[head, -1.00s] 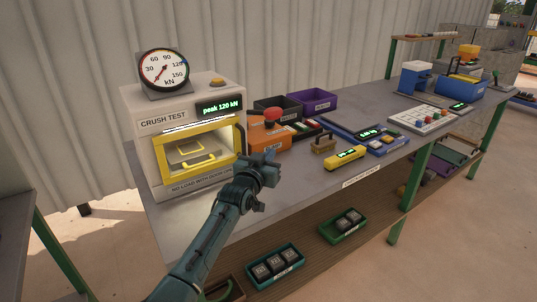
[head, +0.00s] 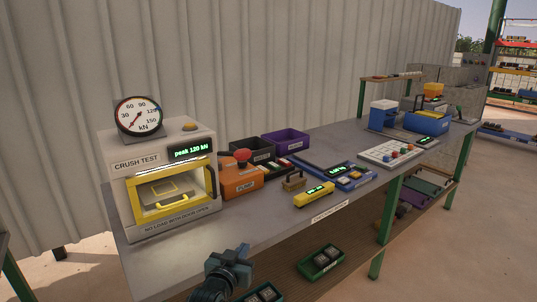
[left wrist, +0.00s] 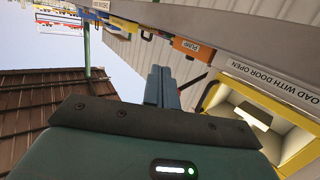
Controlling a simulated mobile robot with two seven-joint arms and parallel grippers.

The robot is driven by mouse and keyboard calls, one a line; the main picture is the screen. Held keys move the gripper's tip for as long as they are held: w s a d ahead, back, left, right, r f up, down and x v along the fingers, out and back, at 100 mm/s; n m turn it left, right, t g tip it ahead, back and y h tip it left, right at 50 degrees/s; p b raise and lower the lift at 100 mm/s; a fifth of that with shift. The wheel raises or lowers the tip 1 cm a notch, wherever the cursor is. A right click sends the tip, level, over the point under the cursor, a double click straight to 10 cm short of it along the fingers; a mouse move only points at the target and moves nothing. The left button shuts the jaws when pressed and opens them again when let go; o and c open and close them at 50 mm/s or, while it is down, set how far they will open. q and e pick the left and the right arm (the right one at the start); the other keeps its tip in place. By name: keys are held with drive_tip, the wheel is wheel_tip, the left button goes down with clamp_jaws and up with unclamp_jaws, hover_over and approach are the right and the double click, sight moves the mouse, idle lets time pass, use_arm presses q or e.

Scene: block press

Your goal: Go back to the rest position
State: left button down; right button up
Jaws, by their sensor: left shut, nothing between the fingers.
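My left gripper (head: 232,262) is low in the head view, in front of the bench's front edge and below the press. It is shut and empty, and its closed fingers (left wrist: 160,86) show in the left wrist view. The crush test press (head: 163,180) stands at the left end of the bench, with a yellow-framed window, a dial on top and a display reading "peak 120 kN". The press also shows at the right of the left wrist view (left wrist: 270,100). My right gripper is not in view.
The grey bench (head: 255,225) carries an orange pump (head: 240,178), a yellow gauge (head: 314,196), a blue scale (head: 350,178) and a purple bin (head: 286,141). Green trays of dark blocks (head: 320,262) sit on the lower shelf. Floor in front is open at the lower right.

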use_arm(q)
drive_tip(key=s+a+f+g, duration=0.1)
drive_tip(key=s+a+f, duration=0.1)
drive_tip(key=s+f, duration=0.45)
drive_tip(key=s+a+f+g, duration=0.2)
drive_tip(key=s+f, duration=0.1)
drive_tip(key=s, duration=0.6)
drive_tip(key=s+a+f+g+y, duration=0.1)
drive_tip(key=s+a+f+g, duration=0.1)
drive_tip(key=s, duration=1.6)
drive_tip(key=shift+s+a+p, duration=0.2)
drive_tip(key=shift+s+p, duration=0.15)
drive_tip(key=shift+s, duration=0.05)
